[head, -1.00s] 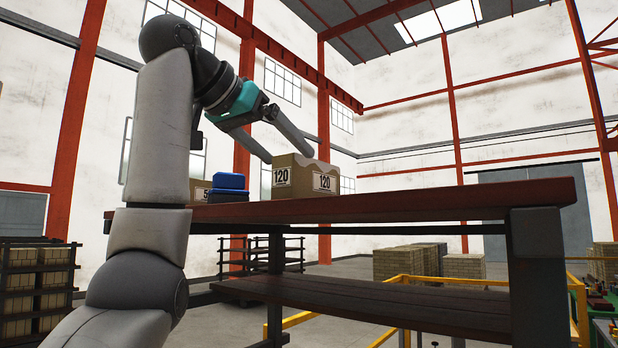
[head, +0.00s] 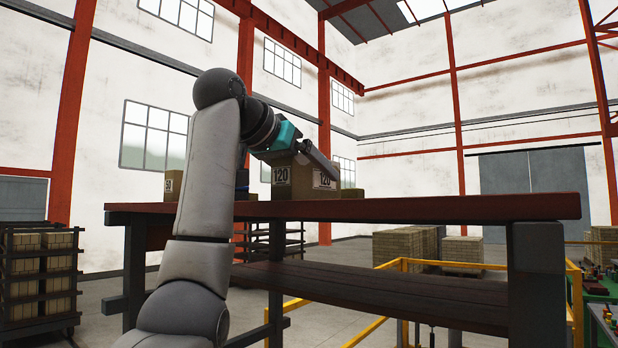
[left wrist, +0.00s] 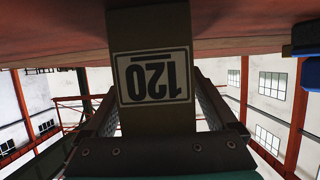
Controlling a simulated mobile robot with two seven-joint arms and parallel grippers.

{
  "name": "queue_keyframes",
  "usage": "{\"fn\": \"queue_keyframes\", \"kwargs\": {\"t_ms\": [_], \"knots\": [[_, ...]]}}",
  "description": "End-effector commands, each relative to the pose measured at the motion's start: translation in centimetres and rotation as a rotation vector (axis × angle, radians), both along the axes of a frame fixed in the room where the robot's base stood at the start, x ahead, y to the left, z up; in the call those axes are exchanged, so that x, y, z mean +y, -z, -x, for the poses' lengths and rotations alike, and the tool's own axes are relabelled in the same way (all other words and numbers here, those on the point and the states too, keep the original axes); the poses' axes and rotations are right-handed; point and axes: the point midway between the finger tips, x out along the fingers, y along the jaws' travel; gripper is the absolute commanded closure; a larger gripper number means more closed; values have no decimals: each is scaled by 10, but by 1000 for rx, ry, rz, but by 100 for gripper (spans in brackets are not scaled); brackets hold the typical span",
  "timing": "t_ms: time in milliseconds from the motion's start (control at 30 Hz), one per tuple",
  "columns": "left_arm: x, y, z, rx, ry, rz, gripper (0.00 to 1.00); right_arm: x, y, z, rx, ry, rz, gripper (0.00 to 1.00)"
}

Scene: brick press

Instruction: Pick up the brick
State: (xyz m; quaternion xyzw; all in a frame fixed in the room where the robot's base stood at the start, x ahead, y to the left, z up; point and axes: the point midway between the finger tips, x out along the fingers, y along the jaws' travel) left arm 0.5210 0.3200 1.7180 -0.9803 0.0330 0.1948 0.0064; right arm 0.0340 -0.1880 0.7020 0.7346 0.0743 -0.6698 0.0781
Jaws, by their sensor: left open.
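The brick (head: 300,188) is tan, with "120" labels on two faces, and sits on the red-brown table (head: 430,208). My left gripper (head: 318,172) is open at the brick, with one dark finger crossing in front of its upper part. The other finger is hidden in the head view. In the left wrist view, which is upside down, the brick (left wrist: 152,25) stands between the two spread fingers of the left gripper (left wrist: 158,88), its label facing the camera. I cannot tell whether either finger touches it. My right gripper is not in view.
A blue object (left wrist: 305,38) lies to one side of the brick, mostly behind my arm in the head view. Tan boxes stand at the left (head: 172,184) and just right (head: 352,193) of the brick. The table's right part is clear. Yellow rails (head: 470,264) stand beyond.

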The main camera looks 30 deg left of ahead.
Motion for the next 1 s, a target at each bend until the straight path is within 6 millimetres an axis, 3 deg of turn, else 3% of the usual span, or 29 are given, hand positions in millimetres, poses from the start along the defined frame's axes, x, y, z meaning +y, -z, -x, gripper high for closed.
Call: {"fn": "queue_keyframes", "kwargs": {"t_ms": [67,167,800,1000], "knots": [[0,0,0,0,0,0,9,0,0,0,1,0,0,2],[0,0,0,0,0,0,19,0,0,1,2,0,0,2],[0,0,1,0,0,0,91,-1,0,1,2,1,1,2],[0,-2,1,-6,0,0,93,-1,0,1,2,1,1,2]]}}
